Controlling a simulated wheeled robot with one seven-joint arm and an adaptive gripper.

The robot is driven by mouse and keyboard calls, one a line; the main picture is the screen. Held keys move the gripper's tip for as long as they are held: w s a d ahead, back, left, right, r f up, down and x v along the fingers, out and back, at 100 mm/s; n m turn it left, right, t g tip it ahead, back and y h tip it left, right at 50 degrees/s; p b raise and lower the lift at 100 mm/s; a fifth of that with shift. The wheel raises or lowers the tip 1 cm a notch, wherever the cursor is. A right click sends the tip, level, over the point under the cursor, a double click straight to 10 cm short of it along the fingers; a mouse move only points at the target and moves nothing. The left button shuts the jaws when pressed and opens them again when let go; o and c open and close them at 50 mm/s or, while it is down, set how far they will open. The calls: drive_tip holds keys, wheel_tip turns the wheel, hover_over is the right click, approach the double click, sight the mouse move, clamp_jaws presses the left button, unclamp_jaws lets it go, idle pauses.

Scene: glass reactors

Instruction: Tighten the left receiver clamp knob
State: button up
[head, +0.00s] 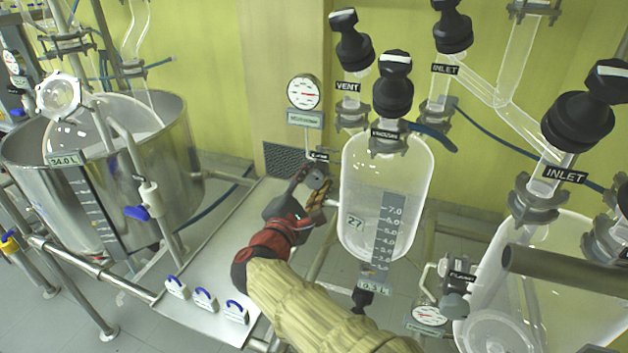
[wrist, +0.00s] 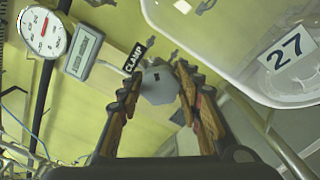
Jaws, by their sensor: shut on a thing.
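The left receiver (head: 385,190) is a clear glass vessel marked 27, with a printed scale. The clamp knob (wrist: 158,86) is a grey faceted knob in the wrist view, just below a black CLAMP label (wrist: 134,56). My gripper (head: 316,203) is at the left side of the receiver in the head view. In the wrist view my gripper (wrist: 160,92) has its two brown-padded fingers on either side of the knob, shut on it.
A pressure gauge (head: 304,93) hangs above the gripper on the wall side. A steel bath (head: 150,170) stands at left, and a metal platform (head: 215,250) lies below the arm. A second receiver (head: 540,270) with a lower gauge (head: 430,314) is at right.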

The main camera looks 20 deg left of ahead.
drive_tip(key=shift+f, duration=0.25)
drive_tip(key=o, duration=1.2)
drive_tip(key=shift+r, duration=0.15)
drive_tip(key=shift+c, duration=0.2)
drive_tip(key=s+a, duration=0.1)
drive_tip(key=s, duration=1.1)
